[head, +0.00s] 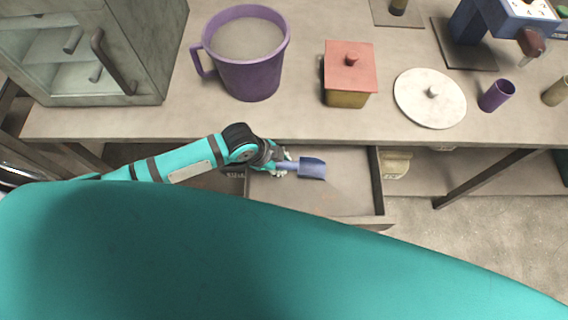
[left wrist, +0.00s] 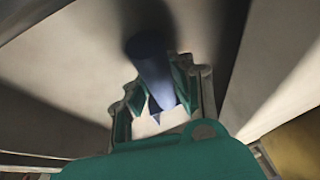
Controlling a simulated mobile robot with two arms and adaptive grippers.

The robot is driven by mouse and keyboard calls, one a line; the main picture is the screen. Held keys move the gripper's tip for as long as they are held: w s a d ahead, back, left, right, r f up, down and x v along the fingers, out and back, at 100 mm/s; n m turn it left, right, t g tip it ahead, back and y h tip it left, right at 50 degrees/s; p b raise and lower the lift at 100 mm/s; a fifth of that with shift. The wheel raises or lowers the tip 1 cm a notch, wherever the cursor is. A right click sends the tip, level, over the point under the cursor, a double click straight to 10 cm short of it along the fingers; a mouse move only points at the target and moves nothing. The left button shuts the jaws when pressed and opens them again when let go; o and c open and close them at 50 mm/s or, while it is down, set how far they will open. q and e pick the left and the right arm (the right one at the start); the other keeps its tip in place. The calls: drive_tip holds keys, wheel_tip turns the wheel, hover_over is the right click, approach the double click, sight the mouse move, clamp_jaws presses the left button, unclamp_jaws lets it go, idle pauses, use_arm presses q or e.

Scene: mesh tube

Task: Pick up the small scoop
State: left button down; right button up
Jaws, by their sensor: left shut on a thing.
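The small scoop (head: 312,168) is blue, with a flat, wide head pointing right in the head view. My left gripper (head: 284,166) reaches in from the left and is shut on the scoop's handle, over the open drawer (head: 340,200). In the left wrist view the blue scoop (left wrist: 150,62) sticks out from between the fingers of the left gripper (left wrist: 160,98). I cannot tell whether the scoop touches the drawer floor. My right gripper is not in view.
The drawer is pulled out below the table (head: 310,125) and looks otherwise empty. On the table stand a purple mug (head: 250,75), a red-lidded box (head: 348,75), a white lid (head: 430,105), a purple cup (head: 496,95) and a glass-fronted cabinet (head: 85,60).

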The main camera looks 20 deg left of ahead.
use_arm(q)
wheel_tip(320, 180, up, 17)
idle(0.4)
drive_tip(key=shift+a+r, duration=0.1)
